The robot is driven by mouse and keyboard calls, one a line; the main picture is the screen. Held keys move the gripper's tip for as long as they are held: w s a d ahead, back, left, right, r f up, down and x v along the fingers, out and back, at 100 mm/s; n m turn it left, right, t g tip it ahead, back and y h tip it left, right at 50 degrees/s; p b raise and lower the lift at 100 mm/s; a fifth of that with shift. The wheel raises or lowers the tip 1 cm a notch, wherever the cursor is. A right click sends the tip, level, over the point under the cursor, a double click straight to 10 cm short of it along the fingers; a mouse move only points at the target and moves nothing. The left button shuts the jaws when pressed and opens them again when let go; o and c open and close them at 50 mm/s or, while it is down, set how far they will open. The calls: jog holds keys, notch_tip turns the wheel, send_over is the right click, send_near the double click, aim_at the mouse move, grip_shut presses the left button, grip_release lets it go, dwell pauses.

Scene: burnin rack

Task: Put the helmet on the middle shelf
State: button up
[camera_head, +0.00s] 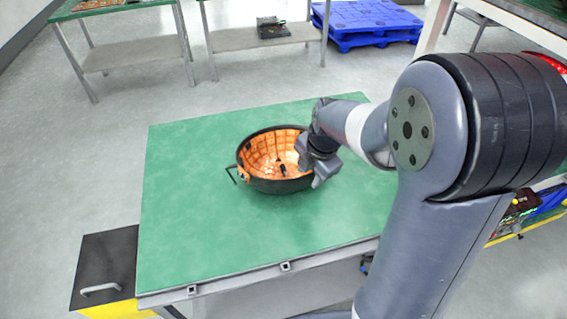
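The helmet (270,163) lies upside down on the green table top (185,215). Its shell is black and its inside is orange, with a thin black bar sticking out on its left. My gripper (312,178) points down at the helmet's right rim. One finger shows outside the rim; the other finger is hidden, so I cannot tell whether the gripper is open or shut on the rim. No rack that is clearly the one with the middle shelf can be made out.
A black-topped yellow box (105,262) with a handle stands at the table's front left. Workbenches with lower shelves (262,37) stand at the back, beside a blue pallet (368,22). Another shelf with colourful items (525,208) is at right, partly behind my arm. Floor at left is clear.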

aim_at(307, 186)
jog(key=x, duration=0.4)
jog(key=shift+w+d, duration=0.1)
jog(key=shift+d, duration=0.05)
grip_shut()
dwell(0.4)
